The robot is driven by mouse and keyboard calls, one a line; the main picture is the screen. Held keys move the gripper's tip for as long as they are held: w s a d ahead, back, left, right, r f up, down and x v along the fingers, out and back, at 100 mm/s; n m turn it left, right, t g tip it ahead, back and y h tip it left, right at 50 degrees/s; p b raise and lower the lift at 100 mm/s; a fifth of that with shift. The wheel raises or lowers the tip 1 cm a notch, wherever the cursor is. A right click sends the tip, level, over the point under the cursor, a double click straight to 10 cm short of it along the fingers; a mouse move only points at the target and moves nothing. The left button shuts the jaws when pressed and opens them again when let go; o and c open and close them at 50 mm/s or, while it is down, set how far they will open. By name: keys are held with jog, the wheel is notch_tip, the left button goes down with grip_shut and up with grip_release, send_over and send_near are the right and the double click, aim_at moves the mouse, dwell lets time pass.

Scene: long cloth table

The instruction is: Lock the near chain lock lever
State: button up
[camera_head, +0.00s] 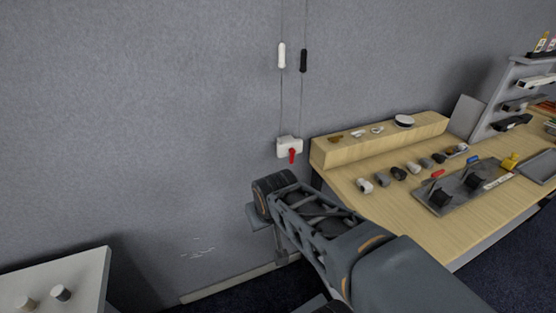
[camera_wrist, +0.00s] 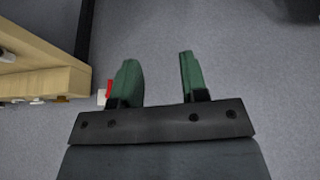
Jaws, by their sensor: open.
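The chain lock is a small white box (camera_head: 284,143) on the grey wall, with a red lever (camera_head: 292,156) pointing down at its front. Two thin cords run up from it. In the wrist view, the red lever (camera_wrist: 109,87) and a bit of the white box (camera_wrist: 101,97) show just left of the left finger, which appears to hide part of them. My gripper (camera_wrist: 157,56) is open, with two green fingers apart and only wall between them. In the head view, my arm's end is just below the lock; the fingers are hidden there.
A wooden table (camera_head: 420,220) with a raised shelf (camera_head: 380,142) stands right of the lock; the shelf also shows at left in the wrist view (camera_wrist: 50,68). White (camera_head: 282,55) and black (camera_head: 303,61) cord handles hang above. The wall to the left is clear.

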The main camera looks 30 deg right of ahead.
jog(key=w+d+f+m+t+h+b, duration=0.2)
jog(key=w+d+f+t, duration=0.1)
jog(key=w+d, duration=0.4)
jog(key=t+b, duration=0.5)
jog(key=t, duration=0.5)
send_near(292, 158)
jog(key=shift+y, duration=0.3)
jog(key=w, duration=0.3)
jog(key=w+d, duration=0.1)
jog(key=w, duration=0.5)
jog(key=shift+d+r+p, duration=0.15)
jog(key=shift+d+p, duration=0.15)
jog(key=shift+p, duration=0.1)
grip_shut()
